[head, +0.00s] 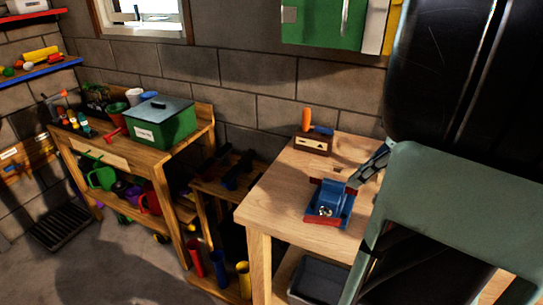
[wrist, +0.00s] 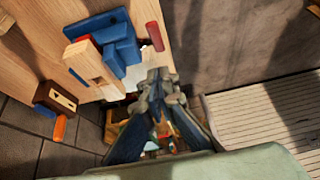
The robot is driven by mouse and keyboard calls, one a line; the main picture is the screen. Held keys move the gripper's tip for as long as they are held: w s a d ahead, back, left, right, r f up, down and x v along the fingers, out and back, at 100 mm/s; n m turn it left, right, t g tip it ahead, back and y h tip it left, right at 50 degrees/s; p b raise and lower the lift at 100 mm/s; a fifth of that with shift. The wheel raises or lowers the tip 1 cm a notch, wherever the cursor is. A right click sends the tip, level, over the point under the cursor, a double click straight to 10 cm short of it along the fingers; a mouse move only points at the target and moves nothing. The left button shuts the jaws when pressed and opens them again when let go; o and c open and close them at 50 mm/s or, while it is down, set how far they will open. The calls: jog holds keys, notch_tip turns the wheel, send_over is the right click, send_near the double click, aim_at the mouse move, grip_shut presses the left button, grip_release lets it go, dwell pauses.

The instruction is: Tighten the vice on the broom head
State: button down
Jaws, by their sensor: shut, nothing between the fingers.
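The blue vice (head: 328,203) with red parts sits on the wooden workbench (head: 280,195). In the wrist view the vice (wrist: 122,42) is at the upper left, with a short red bar (wrist: 155,36) at its right. A pale wooden piece (wrist: 84,60) shows against the vice there; I cannot tell whether it is the broom head. My gripper (head: 358,180) is shut and empty, just right of and behind the vice in the head view. In the wrist view my gripper (wrist: 162,84) is apart from the red bar. Contact with the vice cannot be told.
A dark wooden block (head: 312,144) with an orange-handled tool (head: 306,118) stands at the bench's back. A grey bin (head: 318,278) is below the bench. A second bench (head: 100,155) at left carries a green box (head: 160,122). The bench front left of the vice is clear.

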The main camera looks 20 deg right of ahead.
send_over(328, 220)
jog(key=f, duration=0.7)
jog(key=shift+s+d+f, duration=0.15)
jog(key=shift+s+f, duration=0.15)
jog(key=shift+f, duration=0.1)
jog(key=shift+s+d+f, duration=0.15)
jog(key=shift+f, duration=0.45)
jog(key=shift+s+d+f, duration=0.1)
jog(key=shift+d+f, duration=0.05)
jog(key=shift+f, duration=0.45)
jog(key=shift+s+d+f, duration=0.1)
jog(key=shift+s+f, duration=0.05)
jog(key=shift+f, duration=0.5)
jog(key=shift+d+f+t+b, duration=0.1)
jog(key=shift+f+t+b, duration=0.2)
jog(key=shift+b, duration=0.3)
jog(key=shift+s+r+y, duration=0.15)
jog(key=shift+y, duration=0.15)
jog(key=shift+b, duration=0.35)
